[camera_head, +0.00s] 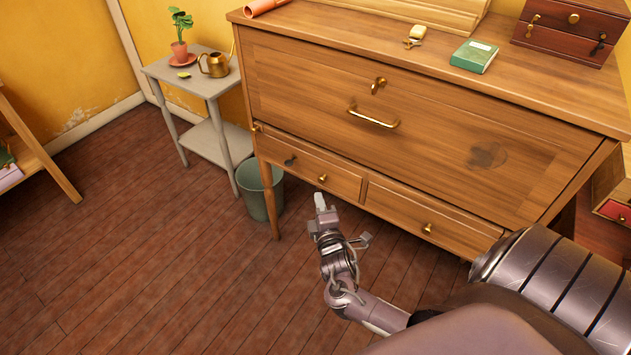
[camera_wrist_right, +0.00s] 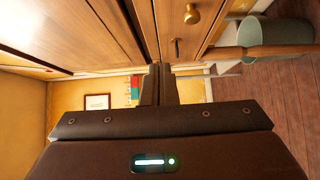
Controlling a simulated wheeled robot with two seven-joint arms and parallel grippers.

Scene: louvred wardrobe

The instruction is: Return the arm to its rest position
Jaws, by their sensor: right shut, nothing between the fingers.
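My right gripper (camera_head: 320,203) is shut and empty in the head view, in front of the lower drawers of a wooden chest (camera_head: 310,95). Its arm comes in from the lower right. In the right wrist view the two fingers (camera_wrist_right: 158,85) are together with nothing between them, and the chest's front (camera_wrist_right: 185,45) fills the upper part. I cannot tell the exact gap between the fingers and the chest. My left gripper is not in view.
A green bin (camera_head: 256,190) stands on the floor left of the chest. A grey side table (camera_head: 205,85) holds a potted plant (camera_head: 180,35) and a brass can (camera_head: 215,64). A green book (camera_head: 474,56) and a box (camera_head: 570,28) lie on the chest.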

